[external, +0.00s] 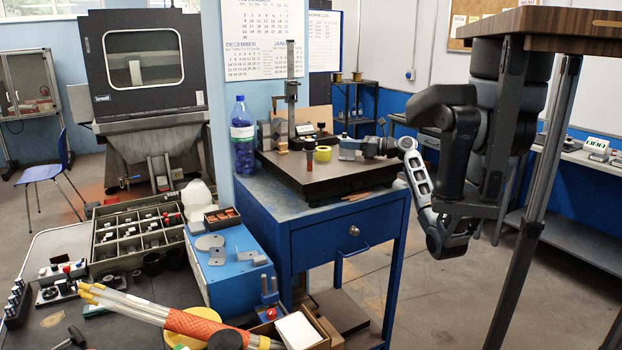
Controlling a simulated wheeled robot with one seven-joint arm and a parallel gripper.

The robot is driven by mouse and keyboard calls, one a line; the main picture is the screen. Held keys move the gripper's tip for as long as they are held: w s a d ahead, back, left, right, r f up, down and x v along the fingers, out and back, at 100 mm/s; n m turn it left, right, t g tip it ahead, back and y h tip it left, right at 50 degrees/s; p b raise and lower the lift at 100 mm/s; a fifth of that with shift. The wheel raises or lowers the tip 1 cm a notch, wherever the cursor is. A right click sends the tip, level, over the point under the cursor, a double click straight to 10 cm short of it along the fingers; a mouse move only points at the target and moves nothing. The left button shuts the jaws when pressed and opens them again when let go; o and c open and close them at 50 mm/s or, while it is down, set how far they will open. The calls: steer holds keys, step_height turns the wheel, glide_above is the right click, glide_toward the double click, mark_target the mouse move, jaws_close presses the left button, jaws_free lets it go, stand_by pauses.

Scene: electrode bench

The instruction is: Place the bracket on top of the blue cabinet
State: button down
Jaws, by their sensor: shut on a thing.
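The blue cabinet (352,239) stands in the middle, with a drawer and a dark flat plate (326,180) on its top. My gripper (366,147) reaches in from the right, low over the plate's right rear part. It is shut on a small blue-grey piece (348,149), apparently the bracket. The piece is small in this view, and the fingers partly hide it. I cannot tell whether it touches the plate.
On the plate stand a tall height gauge (291,90), a yellow roll (322,154) and a dark cylinder (309,158). A blue bottle (242,137) stands at the left corner. A lower blue box (234,279) bears flat grey metal parts. The plate's front is mostly clear.

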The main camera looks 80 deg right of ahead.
steer(key=shift+f, duration=0.1)
steer(key=c, duration=1.3)
jaws_free()
steer(key=shift+o, duration=0.4)
steer(key=s+b, duration=0.1)
steer(key=s, duration=1)
steer(key=shift+s, duration=0.3)
steer(key=o, duration=0.3)
steer(key=shift+s, duration=0.2)
steer(key=o, duration=0.4)
